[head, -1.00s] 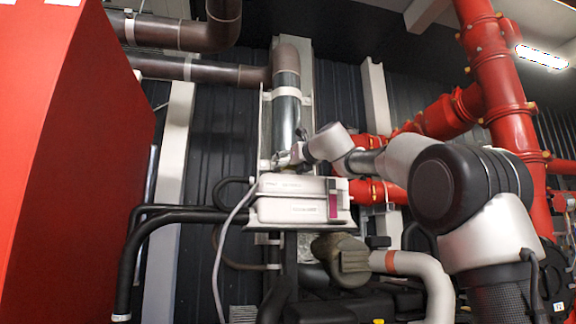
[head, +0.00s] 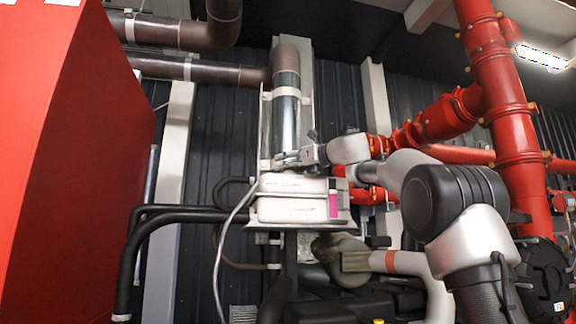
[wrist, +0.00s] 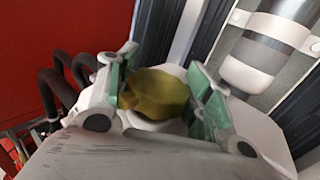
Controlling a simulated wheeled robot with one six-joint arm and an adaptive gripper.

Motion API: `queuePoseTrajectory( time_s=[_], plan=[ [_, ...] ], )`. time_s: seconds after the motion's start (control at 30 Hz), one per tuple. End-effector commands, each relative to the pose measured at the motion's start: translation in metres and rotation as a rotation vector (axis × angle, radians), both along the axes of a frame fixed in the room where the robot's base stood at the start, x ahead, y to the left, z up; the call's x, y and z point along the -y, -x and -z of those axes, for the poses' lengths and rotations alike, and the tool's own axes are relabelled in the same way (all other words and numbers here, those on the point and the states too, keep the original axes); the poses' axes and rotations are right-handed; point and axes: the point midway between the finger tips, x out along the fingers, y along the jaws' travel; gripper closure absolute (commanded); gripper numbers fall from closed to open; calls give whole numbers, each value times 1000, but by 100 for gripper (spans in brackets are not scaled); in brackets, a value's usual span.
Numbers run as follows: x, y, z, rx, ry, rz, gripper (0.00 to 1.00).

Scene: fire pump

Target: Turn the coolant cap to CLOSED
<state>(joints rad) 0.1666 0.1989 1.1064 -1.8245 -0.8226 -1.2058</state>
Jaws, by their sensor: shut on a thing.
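The coolant cap (wrist: 157,95) is a lobed, olive-yellow cap on a pale neck, seen in the wrist view. My gripper (wrist: 160,76) has its green-padded fingers on either side of the cap and is shut on it. In the head view my gripper (head: 284,160) is at the top of the white coolant tank (head: 290,208), in front of the silver pipe. The cap is not clearly visible in the head view. Any OPEN or CLOSED marking on it cannot be read.
A silver vertical pipe (head: 286,125) rises close behind the tank. A grey hose (head: 228,235) runs down the tank's left side. Red pipes (head: 510,130) stand to the right and a large red panel (head: 70,160) to the left.

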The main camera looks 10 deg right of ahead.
Motion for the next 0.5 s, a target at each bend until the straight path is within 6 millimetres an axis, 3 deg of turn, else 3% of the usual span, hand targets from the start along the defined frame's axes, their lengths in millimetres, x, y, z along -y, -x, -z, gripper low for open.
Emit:
queuePoseTrajectory(
  time_s=[0.5],
  plan=[
    [0,0,0,-1,1,-176,73]
  ],
)
